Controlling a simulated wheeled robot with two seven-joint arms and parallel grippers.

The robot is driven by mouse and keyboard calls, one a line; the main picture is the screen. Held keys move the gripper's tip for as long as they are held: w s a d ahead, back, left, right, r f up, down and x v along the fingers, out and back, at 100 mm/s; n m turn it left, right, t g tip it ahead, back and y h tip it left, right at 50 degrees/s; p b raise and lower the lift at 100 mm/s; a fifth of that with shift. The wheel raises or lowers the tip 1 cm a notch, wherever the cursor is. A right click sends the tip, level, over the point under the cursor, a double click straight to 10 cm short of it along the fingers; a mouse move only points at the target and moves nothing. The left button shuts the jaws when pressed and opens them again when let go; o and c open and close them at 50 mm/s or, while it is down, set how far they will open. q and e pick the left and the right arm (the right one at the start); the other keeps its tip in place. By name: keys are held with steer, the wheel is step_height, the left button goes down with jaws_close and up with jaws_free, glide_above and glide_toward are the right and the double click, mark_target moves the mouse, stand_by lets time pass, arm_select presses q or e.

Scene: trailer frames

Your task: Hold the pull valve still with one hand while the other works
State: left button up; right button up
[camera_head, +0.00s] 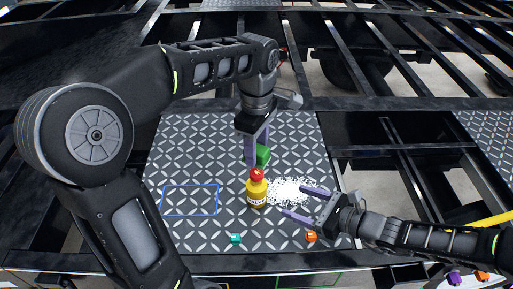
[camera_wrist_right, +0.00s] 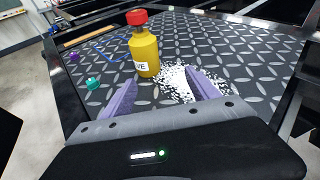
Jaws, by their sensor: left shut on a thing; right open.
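My left gripper (camera_head: 257,146) is above the patterned metal plate and appears shut on a green block (camera_head: 263,156). The purple finger partly hides the block, and I cannot tell whether it is the pull valve. A yellow bottle (camera_head: 257,192) with a red cap stands upright just in front of it. It also shows in the right wrist view (camera_wrist_right: 146,58), its label partly readable as "VE". My right gripper (camera_head: 292,199) is open and empty to the right of the bottle, over a white speckled patch (camera_head: 283,186). Its two purple fingers are spread in the right wrist view (camera_wrist_right: 160,80).
A teal piece (camera_head: 236,238) and an orange piece (camera_head: 311,236) lie near the plate's front edge. Black frame beams with open gaps surround the plate (camera_head: 200,140).

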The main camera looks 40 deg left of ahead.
mark_target(265, 197)
steer(key=shift+s+a+m+g, duration=0.2)
steer(key=shift+s+a, duration=0.25)
steer(key=shift+s, duration=0.2)
steer(key=shift+s+a+m+g, duration=0.2)
steer(key=shift+s+a, duration=0.25)
steer(key=shift+s, duration=0.15)
steer(key=shift+a, duration=0.15)
steer(key=x, duration=0.9)
steer(key=shift+a, duration=0.4)
steer(key=shift+c, duration=0.2)
steer(key=c, duration=0.8)
steer(key=shift+c, duration=0.2)
